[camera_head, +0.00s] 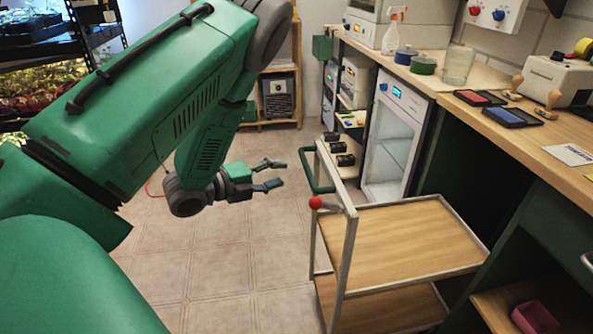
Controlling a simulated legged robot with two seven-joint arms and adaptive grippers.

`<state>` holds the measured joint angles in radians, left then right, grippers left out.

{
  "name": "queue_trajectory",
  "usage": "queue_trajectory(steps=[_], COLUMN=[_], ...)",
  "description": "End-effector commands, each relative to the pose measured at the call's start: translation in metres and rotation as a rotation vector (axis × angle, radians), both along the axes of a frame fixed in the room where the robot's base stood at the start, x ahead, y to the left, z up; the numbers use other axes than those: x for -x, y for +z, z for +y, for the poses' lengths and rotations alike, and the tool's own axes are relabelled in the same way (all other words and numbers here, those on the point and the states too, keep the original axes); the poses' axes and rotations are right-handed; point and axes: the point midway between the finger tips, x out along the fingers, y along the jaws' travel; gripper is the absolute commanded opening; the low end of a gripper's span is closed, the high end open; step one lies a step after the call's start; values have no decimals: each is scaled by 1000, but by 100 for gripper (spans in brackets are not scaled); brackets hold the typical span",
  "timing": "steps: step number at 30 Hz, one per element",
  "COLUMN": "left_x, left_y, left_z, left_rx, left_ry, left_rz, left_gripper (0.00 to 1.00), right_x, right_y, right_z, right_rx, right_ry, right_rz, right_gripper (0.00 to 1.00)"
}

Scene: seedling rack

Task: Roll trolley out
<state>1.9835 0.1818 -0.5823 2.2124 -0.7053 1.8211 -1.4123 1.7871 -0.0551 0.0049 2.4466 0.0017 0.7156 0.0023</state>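The trolley (349,218) has a pale metal frame and two wooden shelves. It stands at the lower middle right, partly under the counter. A green handle bar (311,172) is on its left end, and a red knob (315,202) sits on the near part of that end. My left gripper (281,174) is open and empty, a little left of the green handle and apart from it. Its fingers point right, towards the handle. My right gripper is not in view. The trolley's far right end is partly hidden by the counter's side.
A wooden counter (520,140) with stamps, ink pads and bottles runs along the right. A small glass-door fridge (393,145) stands beneath it, behind the trolley. Plant racks (45,85) stand at the left. The tiled floor (240,250) left of the trolley is clear.

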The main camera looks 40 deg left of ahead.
Motion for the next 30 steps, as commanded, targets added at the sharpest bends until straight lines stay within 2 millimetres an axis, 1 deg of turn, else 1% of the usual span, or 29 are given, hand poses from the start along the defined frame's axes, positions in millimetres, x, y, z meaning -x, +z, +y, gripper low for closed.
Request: queue_trajectory(steps=[1, 3, 7, 25, 28, 29, 30], left_x=[8, 16, 24, 25, 25, 25, 25], left_y=[0, 2, 4, 4, -5, -12, -23], left_z=[3, 6, 7, 8, 4, 1, -5], left_rx=[0, -1, 0, 2, 37, 62, 110], left_ry=[2, 2, 0, 0, 22, 37, 69], left_rz=[3, 2, 2, 1, 42, 73, 126], left_gripper=[34, 34, 34, 34, 34, 34, 34], right_x=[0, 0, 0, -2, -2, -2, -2], right_y=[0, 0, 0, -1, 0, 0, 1], right_z=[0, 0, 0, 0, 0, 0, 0], right_rx=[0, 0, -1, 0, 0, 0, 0], right_ry=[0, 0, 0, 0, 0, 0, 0], right_rz=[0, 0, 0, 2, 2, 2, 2], right_gripper=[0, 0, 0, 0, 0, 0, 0])
